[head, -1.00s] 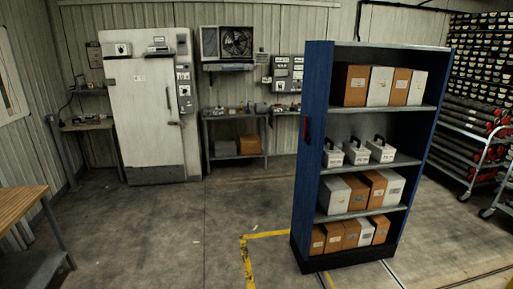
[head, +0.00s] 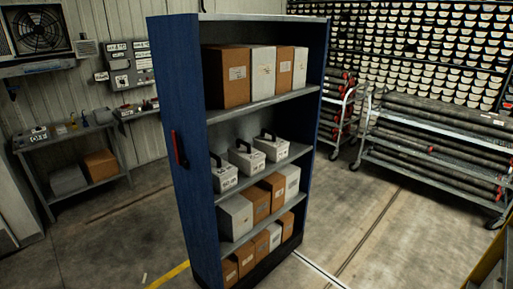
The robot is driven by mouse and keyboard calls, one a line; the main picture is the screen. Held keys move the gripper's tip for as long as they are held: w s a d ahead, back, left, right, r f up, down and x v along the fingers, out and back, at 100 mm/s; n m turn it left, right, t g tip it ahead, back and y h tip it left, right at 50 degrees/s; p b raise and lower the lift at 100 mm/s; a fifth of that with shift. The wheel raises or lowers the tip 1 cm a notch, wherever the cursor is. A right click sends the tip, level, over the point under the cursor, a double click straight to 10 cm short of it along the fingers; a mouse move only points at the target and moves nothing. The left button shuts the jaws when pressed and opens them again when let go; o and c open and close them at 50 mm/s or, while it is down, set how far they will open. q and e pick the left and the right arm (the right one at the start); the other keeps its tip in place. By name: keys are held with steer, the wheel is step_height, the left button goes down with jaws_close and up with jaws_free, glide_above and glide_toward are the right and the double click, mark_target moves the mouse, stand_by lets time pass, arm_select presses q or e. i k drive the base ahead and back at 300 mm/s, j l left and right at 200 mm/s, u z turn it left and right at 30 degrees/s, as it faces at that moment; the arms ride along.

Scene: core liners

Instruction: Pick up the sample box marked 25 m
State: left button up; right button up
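Several white sample boxes with dark handles stand in a row on the second shelf of the blue shelving unit (head: 184,110). They are the left sample box (head: 225,179), the middle sample box (head: 246,161) and the right sample box (head: 272,149). Each has dark marking on its front, too small to read, so I cannot tell which is marked 25 m. Neither of my grippers shows in the head view.
Brown and white cartons (head: 229,80) fill the top shelf and the two lower shelves. A red handle (head: 179,149) sticks out of the unit's blue side. A wheeled rack of tubes (head: 430,145) stands at the right. A workbench (head: 75,135) stands at the left. Floor between unit and rack is clear.

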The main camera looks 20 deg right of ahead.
mark_target(250, 161)
steer(key=i+l+z, duration=0.25)
steer(key=i, duration=0.25)
steer(key=i+l+z, duration=0.25)
steer(key=i, duration=0.2)
steer(key=j, duration=0.1)
